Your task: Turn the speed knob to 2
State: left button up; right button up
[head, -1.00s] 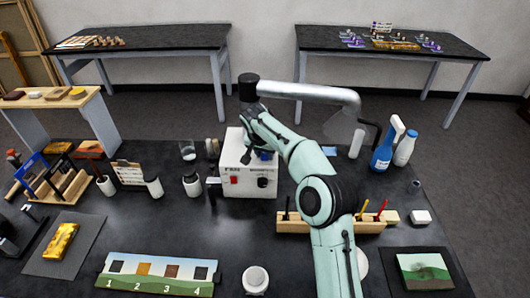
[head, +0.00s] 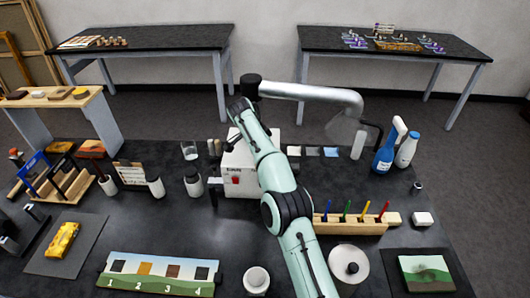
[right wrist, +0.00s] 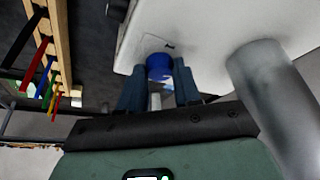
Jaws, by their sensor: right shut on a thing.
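The white control box (head: 236,160) with a red switch (head: 236,180) stands at the middle of the dark table in the head view. My right arm crosses in front of it and hides its right part and the knob. In the right wrist view the blue speed knob (right wrist: 159,66) projects from the white box face (right wrist: 195,35). My right gripper (right wrist: 159,78) has its two fingers on either side of the knob, shut on it. The knob's setting and the scale numbers cannot be read. My left gripper is not in view.
A grey extraction pipe (head: 310,91) arches behind the box. A wooden rack (head: 350,226) with coloured tools and a round white lidded dish (head: 348,264) are right of my arm. A numbered strip (head: 160,274) lies in front.

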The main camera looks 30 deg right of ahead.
dwell(0.5)
jog(key=o, duration=1)
jog(key=shift+o, duration=0.2)
jog(key=shift+r, duration=0.1)
